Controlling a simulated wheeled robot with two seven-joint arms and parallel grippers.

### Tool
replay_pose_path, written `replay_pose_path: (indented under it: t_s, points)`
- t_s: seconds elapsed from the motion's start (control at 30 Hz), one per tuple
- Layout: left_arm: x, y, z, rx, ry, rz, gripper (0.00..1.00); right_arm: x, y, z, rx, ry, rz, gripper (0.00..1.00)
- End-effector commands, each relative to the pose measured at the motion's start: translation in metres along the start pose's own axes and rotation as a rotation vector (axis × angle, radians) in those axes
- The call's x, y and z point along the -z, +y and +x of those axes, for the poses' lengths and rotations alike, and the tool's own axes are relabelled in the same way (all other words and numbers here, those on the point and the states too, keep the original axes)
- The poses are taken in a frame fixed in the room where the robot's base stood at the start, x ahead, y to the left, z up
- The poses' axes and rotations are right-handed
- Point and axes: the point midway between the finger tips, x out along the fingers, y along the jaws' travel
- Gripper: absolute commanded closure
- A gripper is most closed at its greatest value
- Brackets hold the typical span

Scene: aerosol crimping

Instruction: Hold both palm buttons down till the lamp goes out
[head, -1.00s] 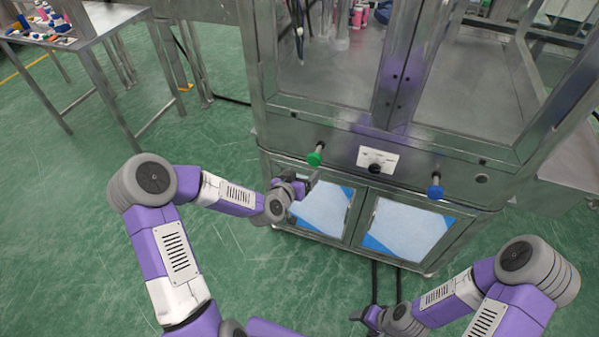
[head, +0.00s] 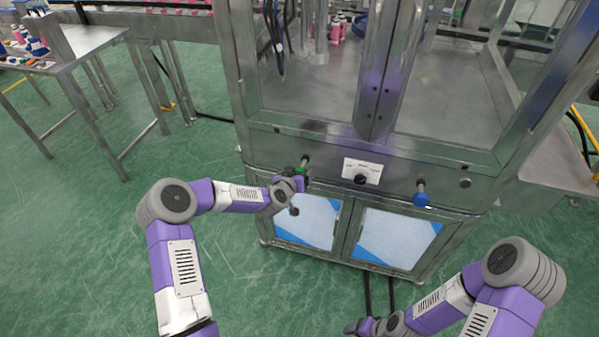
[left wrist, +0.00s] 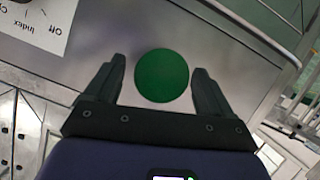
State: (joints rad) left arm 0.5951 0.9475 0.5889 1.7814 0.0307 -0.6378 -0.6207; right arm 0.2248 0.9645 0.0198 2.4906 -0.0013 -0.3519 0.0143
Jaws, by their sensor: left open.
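The green palm button (head: 304,162) sticks out from the machine's front panel, left of the switch plate. The blue palm button (head: 422,195) sticks out to the right of it, with nothing touching it. My left gripper (head: 301,176) is open, right in front of the green button and partly covering it. In the left wrist view the green button (left wrist: 162,76) shows as a round face between the two spread fingers, with gaps on both sides. My right gripper (head: 360,326) is low at the bottom, well away from the blue button; its jaws are too small to read. I cannot make out a lamp.
A white plate (head: 373,171) with a black selector knob (head: 361,179) sits between the buttons. Cabinet doors (head: 388,238) are below. A steel table (head: 85,42) with small parts stands at the far left. The green floor before the machine is clear.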

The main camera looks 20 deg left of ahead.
Motion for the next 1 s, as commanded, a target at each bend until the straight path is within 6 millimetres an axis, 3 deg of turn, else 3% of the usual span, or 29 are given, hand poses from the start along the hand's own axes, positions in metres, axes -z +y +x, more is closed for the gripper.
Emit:
replay_pose_path:
  t_s: [0.37,0.73,1.0]
  points:
    - [0.0001,0.0001,0.0052,0.0,0.0,0.001,0.17,0.0,0.0,-0.0001,0.0,0.0,0.0,0.31]
    - [0.0,-0.0001,0.005,0.0,0.0,0.001,0.72,0.0,0.0,0.0,0.0,0.0,0.0,0.31]
    - [0.0004,-0.0002,0.0066,0.0,0.0,0.001,0.72,0.0001,0.0002,0.0006,0.0,0.0,0.0,0.31]
